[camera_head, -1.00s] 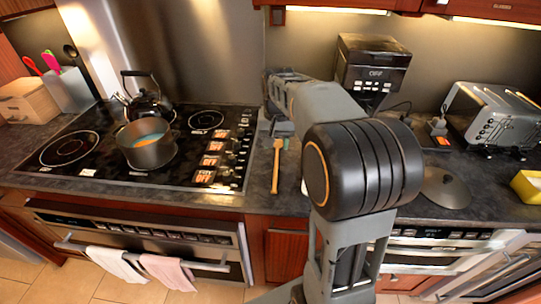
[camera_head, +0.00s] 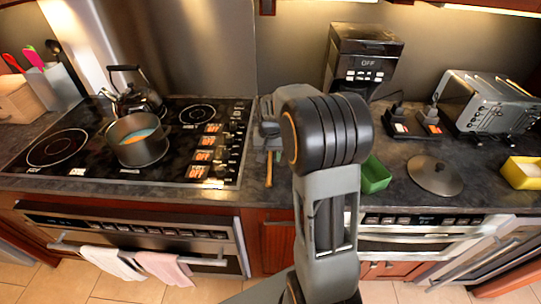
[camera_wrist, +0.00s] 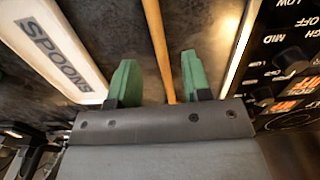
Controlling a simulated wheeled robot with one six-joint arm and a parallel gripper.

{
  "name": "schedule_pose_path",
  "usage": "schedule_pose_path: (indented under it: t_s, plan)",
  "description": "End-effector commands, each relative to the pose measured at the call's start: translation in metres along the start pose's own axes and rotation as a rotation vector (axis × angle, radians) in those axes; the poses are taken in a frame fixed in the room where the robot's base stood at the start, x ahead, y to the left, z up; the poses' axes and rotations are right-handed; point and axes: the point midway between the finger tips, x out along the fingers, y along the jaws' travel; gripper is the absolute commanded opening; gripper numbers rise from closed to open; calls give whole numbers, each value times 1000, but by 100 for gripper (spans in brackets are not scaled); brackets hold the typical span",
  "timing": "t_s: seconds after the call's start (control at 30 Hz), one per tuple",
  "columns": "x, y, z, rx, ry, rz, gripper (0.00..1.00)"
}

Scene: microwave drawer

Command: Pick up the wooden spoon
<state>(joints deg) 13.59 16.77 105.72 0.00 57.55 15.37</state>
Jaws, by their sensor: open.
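The wooden spoon (camera_head: 269,172) lies on the dark counter just right of the stove. Its lower handle shows in the head view and the rest is hidden behind my gripper. In the wrist view its thin wooden handle (camera_wrist: 156,40) runs between my two green fingers, nearer the right one, with a gap on each side. My gripper (camera_wrist: 156,62) is open and holds nothing. In the head view my gripper (camera_head: 272,140) is over the spoon and partly hidden by my arm. I cannot tell how high the fingers are above the counter.
A pale label edge reading SPOONS (camera_wrist: 50,45) lies left of the fingers in the wrist view. The stove (camera_head: 180,165) with knobs is close on the right there.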

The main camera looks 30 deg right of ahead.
Motion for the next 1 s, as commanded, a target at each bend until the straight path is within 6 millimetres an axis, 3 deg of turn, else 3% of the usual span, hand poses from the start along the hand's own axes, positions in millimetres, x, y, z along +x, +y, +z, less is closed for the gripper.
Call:
schedule_pose_path:
  t_s: [0.23,0.57,1.0]
  plan:
    - [30,0,0,-1,-2,1,45]
    - [35,0,0,-1,1,0,45]
    - [35,0,0,-1,1,0,4]
